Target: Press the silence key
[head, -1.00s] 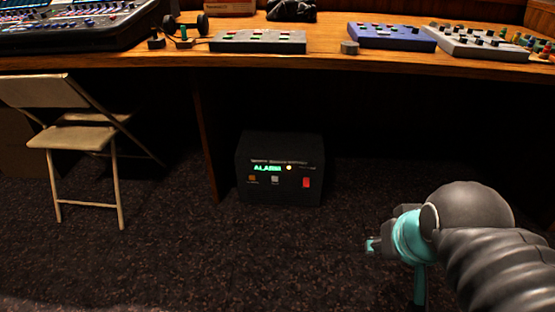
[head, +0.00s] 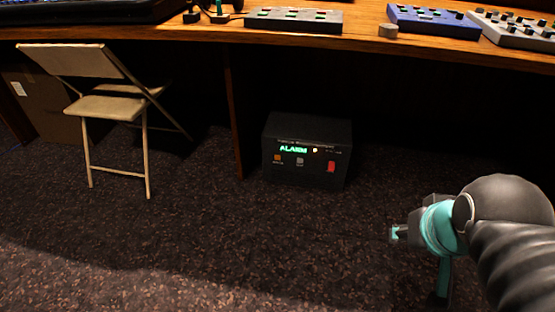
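A dark box-shaped unit (head: 306,174) stands on the carpet under the desk, with a green lit display (head: 293,149) reading ALARM and a small lit yellowish lamp (head: 315,150). Below the display are an orange key (head: 277,158), a pale grey key (head: 300,161) and a red switch (head: 331,167). The labels are too small to read, so I cannot tell which is the silence key. My gripper (head: 396,233) is at the lower right, apart from the unit and nearer to me. Its fingers show too small and side-on to tell their opening.
The wooden desk (head: 200,33) runs above the unit, with a vertical wooden panel (head: 236,115) just left of it. A folding chair (head: 112,106) stands at the left, a cardboard box (head: 40,103) behind it. Carpet (head: 215,235) in front of the unit is clear.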

